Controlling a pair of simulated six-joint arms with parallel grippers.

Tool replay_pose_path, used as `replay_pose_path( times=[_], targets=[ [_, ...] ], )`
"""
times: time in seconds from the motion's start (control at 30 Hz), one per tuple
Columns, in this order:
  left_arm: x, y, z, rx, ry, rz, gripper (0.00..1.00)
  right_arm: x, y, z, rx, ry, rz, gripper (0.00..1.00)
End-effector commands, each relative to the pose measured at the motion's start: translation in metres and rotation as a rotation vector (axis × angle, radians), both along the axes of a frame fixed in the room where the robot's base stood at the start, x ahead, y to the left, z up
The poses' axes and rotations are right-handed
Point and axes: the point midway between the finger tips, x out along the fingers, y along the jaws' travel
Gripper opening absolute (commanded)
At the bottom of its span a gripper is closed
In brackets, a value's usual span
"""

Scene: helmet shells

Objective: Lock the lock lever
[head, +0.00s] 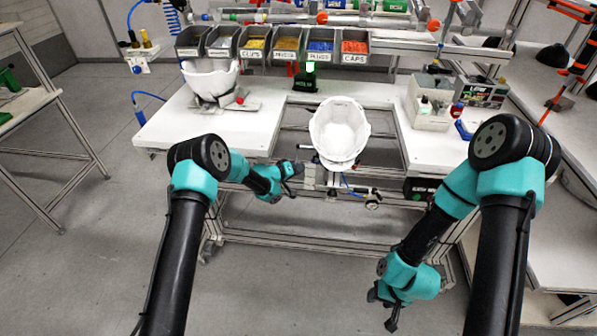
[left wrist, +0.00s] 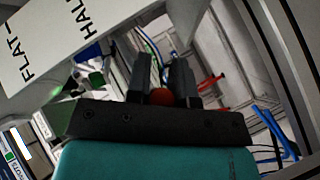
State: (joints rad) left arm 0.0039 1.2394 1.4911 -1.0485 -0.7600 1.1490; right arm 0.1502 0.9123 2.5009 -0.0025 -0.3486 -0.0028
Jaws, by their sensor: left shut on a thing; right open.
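A white helmet shell (head: 340,128) sits open side up on a holder in the gap at the middle of the bench. The holder's metal mount (head: 318,178) is below it at the bench's front. My left gripper (head: 296,168) is beside this mount, on its left. In the left wrist view its two dark fingers (left wrist: 161,80) are closed around a red ball knob (left wrist: 162,98), which looks like the lock lever's knob. The rest of the lever is hidden. My right gripper (head: 382,302) is open and empty, low in front of the bench at the right.
A white plate lettered FLAT and HALF (left wrist: 55,58) is close to the left gripper. A second white shell (head: 208,82) stands on the left bench top. Labelled parts bins (head: 290,45) line the back. A pale box (head: 430,112) stands right. The floor at front left is clear.

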Motion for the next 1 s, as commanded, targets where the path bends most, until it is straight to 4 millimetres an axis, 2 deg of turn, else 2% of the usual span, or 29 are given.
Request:
replay_pose_path(
  times=[0.17,0.5,0.53,0.7,0.77,1.0],
  targets=[
    [-0.0021,0.0001,0.0086,0.006,0.069,0.001,0.0,0.0,0.0,0.0,0.0,0.0,0.0,0.48],
    [-0.0024,-0.0001,0.0092,0.006,0.079,0.001,0.0,0.0,0.0,0.0,0.0,0.0,0.0,0.48],
    [-0.0024,-0.0001,0.0092,0.006,0.079,0.001,0.24,0.0,0.0,0.0,0.0,0.0,0.0,0.48],
    [-0.0026,0.0,0.0088,0.006,0.079,0.001,0.41,0.0,0.0,0.0,0.0,0.0,0.0,0.48],
    [-0.0026,0.0001,0.0086,0.006,0.079,0.001,0.46,0.0,0.0,0.0,0.0,0.0,0.0,0.48],
    [-0.0028,0.0005,0.0084,0.006,0.08,0.002,0.47,0.0,0.0,0.0,0.0,0.0,0.0,0.48]
  ],
)
